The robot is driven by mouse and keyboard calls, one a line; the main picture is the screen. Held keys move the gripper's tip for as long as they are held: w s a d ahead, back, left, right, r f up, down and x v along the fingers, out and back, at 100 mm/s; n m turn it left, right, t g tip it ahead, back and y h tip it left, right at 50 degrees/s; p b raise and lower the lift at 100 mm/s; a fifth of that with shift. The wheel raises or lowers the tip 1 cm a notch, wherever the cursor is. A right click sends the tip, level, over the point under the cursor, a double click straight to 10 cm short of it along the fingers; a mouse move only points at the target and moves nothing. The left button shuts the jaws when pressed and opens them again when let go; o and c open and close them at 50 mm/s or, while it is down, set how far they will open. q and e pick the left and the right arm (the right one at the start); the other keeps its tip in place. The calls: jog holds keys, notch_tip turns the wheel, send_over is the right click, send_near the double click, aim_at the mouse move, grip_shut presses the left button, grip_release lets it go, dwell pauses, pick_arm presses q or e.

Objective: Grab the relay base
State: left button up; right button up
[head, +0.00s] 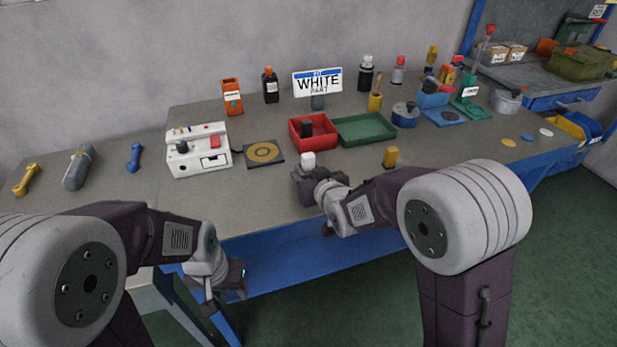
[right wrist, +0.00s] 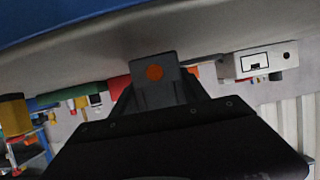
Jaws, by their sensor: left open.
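I cannot tell for certain which object is the relay base. A small white block (head: 308,160) stands at the tip of my right gripper (head: 307,176), near the table's front edge. In the right wrist view, a grey block with an orange dot (right wrist: 153,73) sits between the fingers. Whether they are closed on it is not clear, and its lower part is hidden. My left gripper (head: 222,283) is open and hangs in front of the table, below its top. A dark block (head: 307,129) is in the red tray (head: 327,138).
A white device (head: 198,155) and a dark pad with a yellow ring (head: 263,152) stand left of the red tray. A green tray (head: 372,130) and a yellow block (head: 391,156) are to the right.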

aim_at(312, 162)
jog(key=shift+c, duration=0.5)
jog(key=shift+r+p, duration=0.65)
jog(key=shift+r, duration=1.25)
jog(key=shift+d+r, duration=0.2)
jog(key=shift+r, duration=0.15)
jog(key=s+d+r+p, duration=0.2)
jog(key=d+r+p, duration=0.2)
jog(key=d, duration=0.7)
notch_tip(312, 162, up, 3)
jog(key=shift+s+f+p, duration=0.2)
jog(key=shift+s+p, duration=0.15)
jog(key=shift+p, duration=0.05)
